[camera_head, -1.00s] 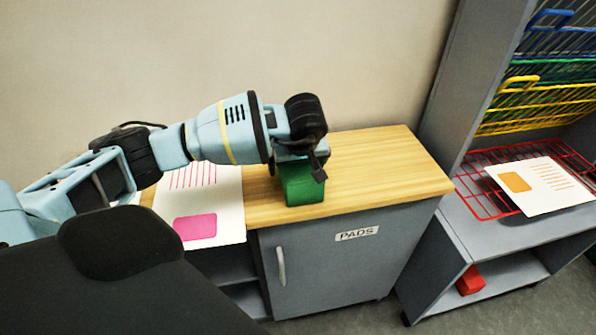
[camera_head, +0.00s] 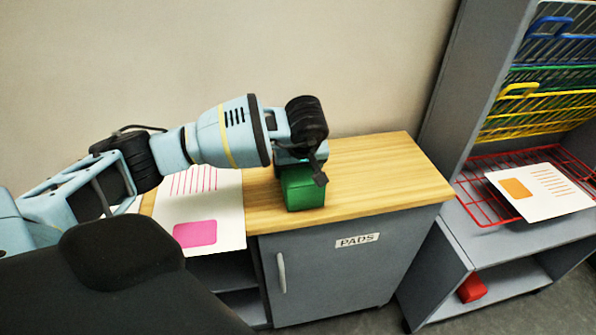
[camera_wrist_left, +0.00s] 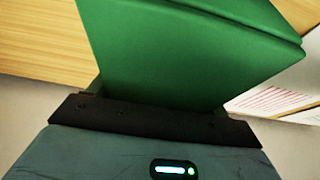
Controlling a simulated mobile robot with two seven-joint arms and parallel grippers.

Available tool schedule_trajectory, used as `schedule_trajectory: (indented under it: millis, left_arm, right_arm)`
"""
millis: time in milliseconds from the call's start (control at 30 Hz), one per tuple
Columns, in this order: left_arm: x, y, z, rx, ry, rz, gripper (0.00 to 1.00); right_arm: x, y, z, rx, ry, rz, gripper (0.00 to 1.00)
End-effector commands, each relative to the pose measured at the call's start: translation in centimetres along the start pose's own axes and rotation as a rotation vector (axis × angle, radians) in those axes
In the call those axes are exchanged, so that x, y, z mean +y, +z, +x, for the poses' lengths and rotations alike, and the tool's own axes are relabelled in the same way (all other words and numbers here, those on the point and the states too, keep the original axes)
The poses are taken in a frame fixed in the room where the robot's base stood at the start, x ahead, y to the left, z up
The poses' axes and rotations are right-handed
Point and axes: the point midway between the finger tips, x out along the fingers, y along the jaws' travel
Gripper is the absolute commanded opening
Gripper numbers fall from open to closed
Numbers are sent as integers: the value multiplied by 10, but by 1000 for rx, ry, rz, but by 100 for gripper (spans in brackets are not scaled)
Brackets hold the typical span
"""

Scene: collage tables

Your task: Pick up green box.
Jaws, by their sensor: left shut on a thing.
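The green box (camera_head: 303,190) is on or just above the wooden top of the cabinet, near its front edge, in the head view. I cannot tell whether it touches the wood. My left gripper (camera_head: 300,165) reaches it from above and is shut on it. In the left wrist view the green box (camera_wrist_left: 190,50) fills the upper middle, against the dark edge of the gripper (camera_wrist_left: 150,118). The fingertips are hidden. My right gripper is not in view.
The wooden cabinet top (camera_head: 385,170) is clear to the right of the box. A sheet with a pink patch (camera_head: 195,233) lies to the left. A grey rack with a red wire shelf (camera_head: 480,200), a sheet (camera_head: 540,192) and a red box (camera_head: 472,288) stands at the right.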

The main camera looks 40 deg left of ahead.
Motion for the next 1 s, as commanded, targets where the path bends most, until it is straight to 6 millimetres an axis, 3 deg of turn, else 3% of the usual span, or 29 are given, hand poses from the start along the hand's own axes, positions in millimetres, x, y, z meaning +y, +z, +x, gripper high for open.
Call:
schedule_trajectory:
  millis: [200, 700, 1000]
  left_arm:
    - [-1, -11, -28, 3, 3, 0, 53]
    - [-79, 51, -59, 1, -1, 3, 53]
    - [-110, 76, -74, 1, 0, 1, 53]
  right_arm:
    - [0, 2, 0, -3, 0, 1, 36]
    - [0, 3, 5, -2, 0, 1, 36]
    - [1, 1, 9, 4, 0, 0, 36]
